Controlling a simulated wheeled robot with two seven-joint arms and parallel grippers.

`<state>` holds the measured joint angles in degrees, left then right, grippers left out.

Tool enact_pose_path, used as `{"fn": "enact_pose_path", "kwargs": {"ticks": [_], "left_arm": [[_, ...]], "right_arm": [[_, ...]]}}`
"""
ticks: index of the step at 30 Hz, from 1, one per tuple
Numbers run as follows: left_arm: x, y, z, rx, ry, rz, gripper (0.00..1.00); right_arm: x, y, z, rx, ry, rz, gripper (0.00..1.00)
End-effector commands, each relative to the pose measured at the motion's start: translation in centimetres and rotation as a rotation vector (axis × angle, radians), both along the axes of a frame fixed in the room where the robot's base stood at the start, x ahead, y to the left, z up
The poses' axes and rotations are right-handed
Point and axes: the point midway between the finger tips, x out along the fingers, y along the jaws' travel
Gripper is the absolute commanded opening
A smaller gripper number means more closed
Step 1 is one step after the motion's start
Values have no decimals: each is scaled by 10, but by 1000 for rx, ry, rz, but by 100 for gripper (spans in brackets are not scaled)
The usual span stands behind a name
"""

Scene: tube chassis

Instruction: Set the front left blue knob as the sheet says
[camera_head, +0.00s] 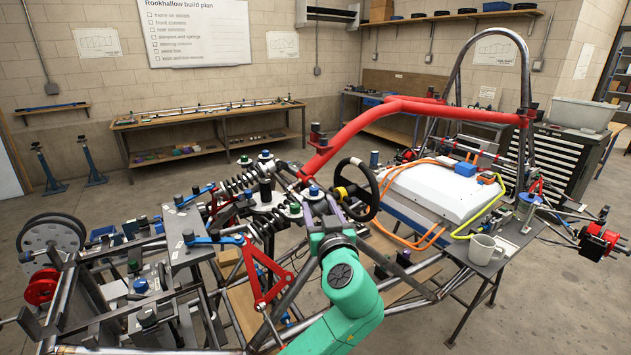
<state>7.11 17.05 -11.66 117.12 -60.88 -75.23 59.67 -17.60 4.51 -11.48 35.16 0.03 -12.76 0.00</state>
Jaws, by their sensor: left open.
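Blue knobs top the damper assembly: one blue knob (314,191) is close to my left gripper, another blue knob (265,154) is farther back. Which blue knob is the front left one I cannot tell for sure. My left gripper (322,207), on the green arm, is open and points up at the nearer blue knob. Whether it touches that knob is unclear. A wall sheet headed "Rookhallow build plan" (195,30) lists several lines, including dampers and springs. Its fine print is too small to read. My right gripper is not in view.
Chassis tubes, a red front arm (262,280) and the steering wheel (356,190) crowd the gripper. A white battery box (430,192) and a mug (484,249) are to the right. A workbench (205,116) stands behind. Open floor lies at far left and lower right.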

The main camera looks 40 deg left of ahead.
Motion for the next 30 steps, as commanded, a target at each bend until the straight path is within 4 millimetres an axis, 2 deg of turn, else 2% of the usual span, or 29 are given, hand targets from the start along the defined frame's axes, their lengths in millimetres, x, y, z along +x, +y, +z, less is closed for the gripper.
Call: {"fn": "enact_pose_path", "kwargs": {"ticks": [1, 5, 9, 12, 14, 21, 23, 24, 26, 27, 30], "left_arm": [[7, 12, 9, 4, 3, 4, 62], [29, 41, 9, 3, 4, 4, 62], [49, 65, 7, 2, 4, 2, 62], [57, 76, 4, 0, 1, 1, 62], [59, 79, 3, -1, 1, 0, 62], [60, 80, 0, -3, 1, 0, 62], [60, 80, 0, -3, 1, 0, 43], [60, 80, 0, -3, 1, 0, 27], [60, 80, 0, -3, 1, 0, 4], [60, 80, 0, -3, 1, 0, 0], [60, 80, 0, -3, 1, 0, 0]], "right_arm": [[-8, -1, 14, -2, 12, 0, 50], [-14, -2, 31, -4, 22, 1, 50], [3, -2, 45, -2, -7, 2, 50], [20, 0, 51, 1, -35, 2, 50], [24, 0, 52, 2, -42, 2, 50], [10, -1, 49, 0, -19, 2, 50], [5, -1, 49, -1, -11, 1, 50], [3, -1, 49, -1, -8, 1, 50], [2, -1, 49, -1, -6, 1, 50], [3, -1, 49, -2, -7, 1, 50], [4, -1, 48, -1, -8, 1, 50]]}}
